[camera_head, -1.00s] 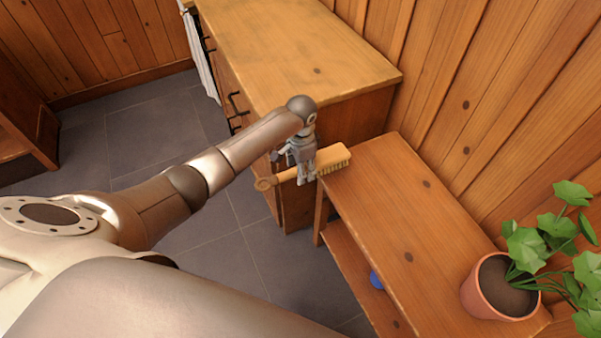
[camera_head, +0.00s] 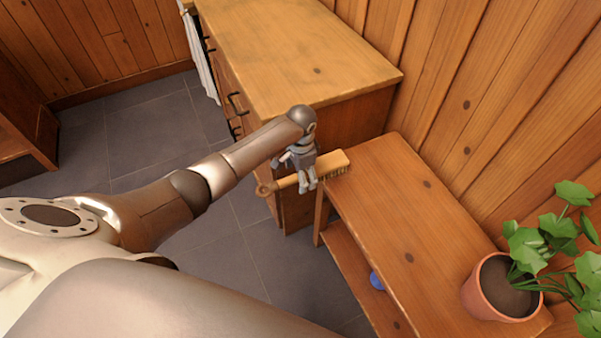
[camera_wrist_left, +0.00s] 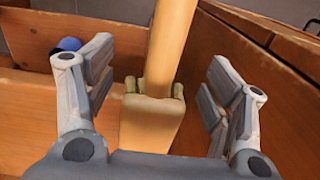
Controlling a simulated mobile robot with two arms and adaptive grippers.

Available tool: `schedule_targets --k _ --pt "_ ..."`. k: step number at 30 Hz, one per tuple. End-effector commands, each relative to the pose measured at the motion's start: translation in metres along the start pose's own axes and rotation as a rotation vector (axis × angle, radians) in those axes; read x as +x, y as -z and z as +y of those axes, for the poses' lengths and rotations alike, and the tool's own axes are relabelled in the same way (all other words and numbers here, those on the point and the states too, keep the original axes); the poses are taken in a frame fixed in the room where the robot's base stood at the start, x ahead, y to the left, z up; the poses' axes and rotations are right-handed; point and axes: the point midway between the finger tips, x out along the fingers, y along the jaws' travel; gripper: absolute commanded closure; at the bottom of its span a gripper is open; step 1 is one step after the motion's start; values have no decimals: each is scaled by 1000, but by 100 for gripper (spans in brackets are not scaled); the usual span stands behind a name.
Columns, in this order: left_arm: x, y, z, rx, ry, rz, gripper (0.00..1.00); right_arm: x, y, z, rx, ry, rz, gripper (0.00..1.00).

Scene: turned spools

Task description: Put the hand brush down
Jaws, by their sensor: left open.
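The hand brush (camera_head: 334,162) has a pale wooden block, bristles and a long handle. Its head is at the far left end of the low wooden bench (camera_head: 420,220), and its handle sticks out left past the bench edge, over the floor. I cannot tell how firmly it rests on the bench. My left gripper (camera_head: 308,187) is over the middle of the brush. In the left wrist view, the brush (camera_wrist_left: 170,45) runs between the two spread fingers of my left gripper (camera_wrist_left: 155,95), with a gap on each side. My right gripper is not in view.
A potted plant (camera_head: 500,285) stands at the bench's near right end. A blue object (camera_head: 376,281) is on the bench's lower shelf. A taller wooden cabinet (camera_head: 290,50) stands behind, close to my wrist. The middle of the bench top is clear.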

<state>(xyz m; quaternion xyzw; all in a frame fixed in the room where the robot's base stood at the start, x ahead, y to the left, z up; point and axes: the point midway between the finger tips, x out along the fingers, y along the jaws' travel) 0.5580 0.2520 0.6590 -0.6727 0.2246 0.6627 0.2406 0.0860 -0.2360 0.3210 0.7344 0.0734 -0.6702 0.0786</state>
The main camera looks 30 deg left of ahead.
Motion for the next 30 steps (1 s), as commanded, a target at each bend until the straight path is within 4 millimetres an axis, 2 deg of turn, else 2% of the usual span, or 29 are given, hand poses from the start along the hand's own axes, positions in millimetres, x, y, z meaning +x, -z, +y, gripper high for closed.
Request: schedule_targets --k 4,7,15,21,25,30 --pt "-5 0 0 0 1 1 24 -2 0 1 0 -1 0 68" --pt "-18 1 -1 1 2 3 24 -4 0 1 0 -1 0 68" --pt "-75 1 -1 2 2 4 24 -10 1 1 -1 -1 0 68" --pt "-109 1 -1 0 1 3 24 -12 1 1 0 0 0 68" --pt "-120 0 0 1 0 1 24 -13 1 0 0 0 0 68" --pt "-123 0 0 0 -1 -1 24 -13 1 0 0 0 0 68"
